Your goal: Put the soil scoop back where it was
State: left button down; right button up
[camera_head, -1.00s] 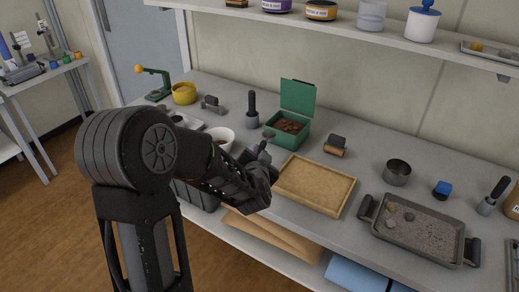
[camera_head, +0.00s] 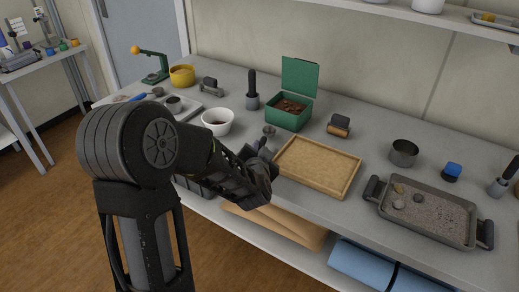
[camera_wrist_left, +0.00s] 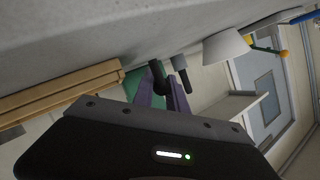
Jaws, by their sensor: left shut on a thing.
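My left gripper (camera_head: 262,172) is low at the counter's front, just left of the wooden-framed tray. It is shut on the soil scoop, whose small grey head (camera_head: 268,131) shows just beyond the fingers. In the left wrist view a dark piece of the scoop (camera_wrist_left: 157,76) sits between the purple-grey fingertips (camera_wrist_left: 163,90). The gripper and arm hide most of the scoop, and I cannot tell whether it touches the counter. My right gripper is not in view.
The wooden tray (camera_head: 346,184) is right of the gripper. Behind are an open green box (camera_head: 287,118), a white bowl (camera_head: 217,123) and a black-handled tool in a grey base (camera_head: 252,92). A grey pan (camera_head: 427,233) lies farther right. A shelf (camera_head: 440,22) runs above.

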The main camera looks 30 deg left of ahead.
pick_arm(q)
jog(key=shift+f+b, duration=0.45)
jog(key=shift+f, duration=0.25)
dwell(0.4)
jog(key=c, duration=1.3)
grip_release()
jog(key=shift+o, duration=0.2)
jog(key=shift+s+d, duration=0.1)
jog(key=v, duration=0.4)
jog(key=shift+s+d+r+p, duration=0.15)
jog(key=shift+r+p, duration=0.05)
jog(key=shift+p, duration=0.1)
jog(key=shift+b+v, duration=0.9)
jog(key=shift+b, duration=0.15)
jog(key=shift+s+d+b, duration=0.15)
jog(key=shift+s+b, duration=0.25)
jog(key=shift+s, duration=0.05)
jog(key=shift+s+r, duration=0.15)
jog(key=shift+r, duration=0.05)
